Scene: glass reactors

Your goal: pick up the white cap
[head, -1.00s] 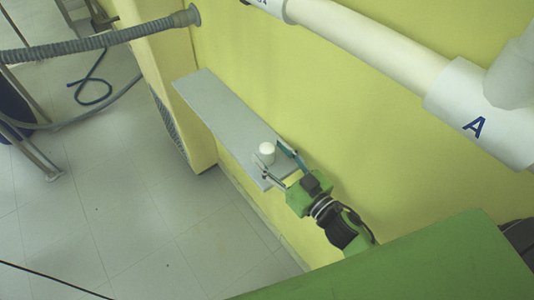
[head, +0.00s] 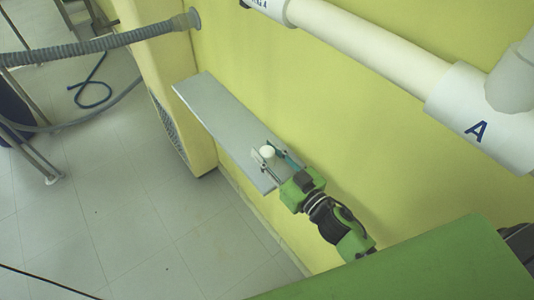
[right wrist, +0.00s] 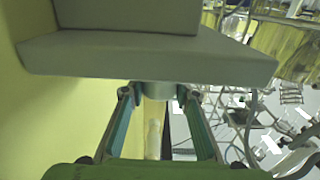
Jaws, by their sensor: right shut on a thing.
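The white cap (head: 267,151) is a small, round-topped cylinder near the front end of the grey shelf (head: 222,112). My right gripper (head: 269,156) reaches in from the lower right, with one finger on each side of the cap, and is shut on it. In the right wrist view, the fingers of the right gripper (right wrist: 157,92) flank a shaded round body close to the shelf slab (right wrist: 150,57). I cannot tell whether the cap still touches the shelf. My left gripper is not in view.
The yellow wall (head: 330,130) runs close along the right side of the shelf. A large white pipe (head: 375,45) marked A crosses above. A grey hose (head: 100,42) is at upper left. The shelf beyond the cap is bare.

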